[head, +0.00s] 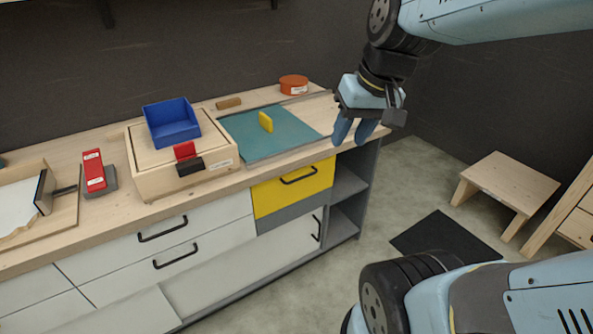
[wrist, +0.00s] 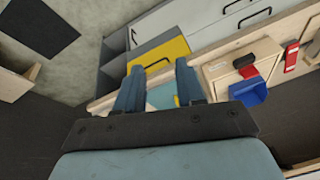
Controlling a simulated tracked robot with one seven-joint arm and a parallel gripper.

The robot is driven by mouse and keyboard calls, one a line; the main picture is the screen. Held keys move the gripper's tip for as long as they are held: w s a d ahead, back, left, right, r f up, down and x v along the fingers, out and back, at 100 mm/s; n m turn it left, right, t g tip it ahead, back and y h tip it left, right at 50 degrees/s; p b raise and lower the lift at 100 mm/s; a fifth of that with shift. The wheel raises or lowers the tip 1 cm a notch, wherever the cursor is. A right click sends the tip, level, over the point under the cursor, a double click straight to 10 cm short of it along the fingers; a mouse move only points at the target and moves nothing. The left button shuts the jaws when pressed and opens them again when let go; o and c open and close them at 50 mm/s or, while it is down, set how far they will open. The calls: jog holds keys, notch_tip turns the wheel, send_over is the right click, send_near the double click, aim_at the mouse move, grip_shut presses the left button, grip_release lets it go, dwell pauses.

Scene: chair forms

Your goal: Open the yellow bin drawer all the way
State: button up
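The yellow bin drawer (head: 268,200) is in the cabinet front under the worktop's right end in the head view. Its front looks flush with the white fronts beside it, so it appears closed. A black bar handle (head: 299,177) runs along its upper part. My gripper (head: 352,133) is above the worktop's right end, up and to the right of the handle, fingers pointing down. The fingers are apart with nothing seen between them. In the wrist view the yellow drawer (wrist: 172,49) and its handle (wrist: 158,64) lie beyond my fingertips (wrist: 159,68), not touched.
A teal mat (head: 245,138) with a yellow block (head: 266,122) lies on the worktop. A wooden box (head: 152,180) with a blue bin (head: 171,123) stands left. Open grey shelves (head: 345,187) are right of the drawer. A stool (head: 507,182) and dark mat (head: 445,236) occupy the floor.

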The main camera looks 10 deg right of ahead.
aim_at(305, 179)
jog(key=w+a+f+m+g+y, duration=0.2)
jog(key=w+f+m+y, duration=0.1)
jog(key=w+f+y, duration=1)
jog(key=w+d+f+m+t+h, duration=0.2)
jog(key=w+d+f+m+t, duration=0.3)
jog(key=f, duration=0.7)
jog(key=w+d+f+m+t+h, duration=0.25)
jog(key=w+d+f+t, duration=0.45)
jog(key=f, duration=0.4)
jog(key=shift+m+g, duration=0.25)
jog(key=shift+g, duration=0.45)
jog(key=x, duration=1.2)
jog(key=shift+w+a+f, duration=0.2)
jog(key=shift+a, duration=0.15)
jog(key=shift+c, duration=0.5)
grip_shut()
jog(key=shift+s, duration=0.1)
